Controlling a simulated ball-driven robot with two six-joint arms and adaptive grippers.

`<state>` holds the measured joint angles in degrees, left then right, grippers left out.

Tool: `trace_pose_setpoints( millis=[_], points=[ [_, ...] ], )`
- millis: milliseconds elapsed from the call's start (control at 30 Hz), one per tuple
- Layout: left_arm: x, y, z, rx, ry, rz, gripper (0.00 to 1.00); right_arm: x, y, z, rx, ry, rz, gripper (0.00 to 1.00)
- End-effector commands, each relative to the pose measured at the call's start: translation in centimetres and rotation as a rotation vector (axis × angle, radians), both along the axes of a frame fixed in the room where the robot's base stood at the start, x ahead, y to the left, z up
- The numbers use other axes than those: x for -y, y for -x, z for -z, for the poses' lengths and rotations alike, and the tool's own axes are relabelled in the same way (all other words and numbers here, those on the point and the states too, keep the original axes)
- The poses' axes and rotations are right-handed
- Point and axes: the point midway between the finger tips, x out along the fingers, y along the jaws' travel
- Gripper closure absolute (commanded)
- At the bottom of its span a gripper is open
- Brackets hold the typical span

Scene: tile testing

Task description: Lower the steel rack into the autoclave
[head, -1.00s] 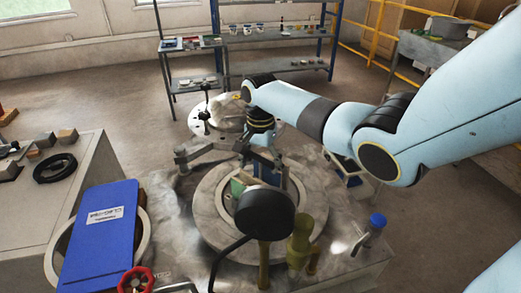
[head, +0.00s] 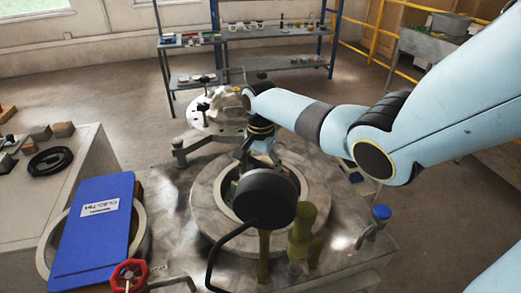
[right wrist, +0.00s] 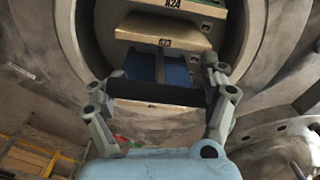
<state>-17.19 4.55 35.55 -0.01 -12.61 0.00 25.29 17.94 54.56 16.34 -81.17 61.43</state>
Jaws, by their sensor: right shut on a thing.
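My right gripper (head: 256,150) points down over the round opening of the autoclave (head: 207,197). In the right wrist view, the right gripper (right wrist: 158,90) is shut on a dark crossbar of the steel rack (right wrist: 160,70). Tan tiles marked with labels such as A2A and blue parts show on the rack, inside the autoclave's round mouth (right wrist: 75,45). In the head view, a black round gauge (head: 265,196) hides most of the opening and the rack. How deep the rack sits is hard to tell. My left gripper is not in view.
A blue clipboard-like panel (head: 95,235) and a red valve wheel (head: 130,274) stand at the left front. Brass fittings (head: 302,232) and a blue-capped valve (head: 376,222) stand close on the right. The round lid (head: 213,115) lies behind the opening.

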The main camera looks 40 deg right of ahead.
Motion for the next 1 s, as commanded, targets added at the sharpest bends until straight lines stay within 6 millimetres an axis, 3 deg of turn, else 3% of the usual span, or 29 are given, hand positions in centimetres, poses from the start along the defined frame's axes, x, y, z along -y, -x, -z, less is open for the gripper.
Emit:
trace_pose_setpoints(
  millis=[500,1000],
  points=[
    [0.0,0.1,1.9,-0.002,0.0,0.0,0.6,0.0,-0.2,2.5,0.004,0.001,-0.001,0.81],
    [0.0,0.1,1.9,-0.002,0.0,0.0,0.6,0.0,-0.2,2.6,0.005,0.0,-0.001,0.81]
  ],
)
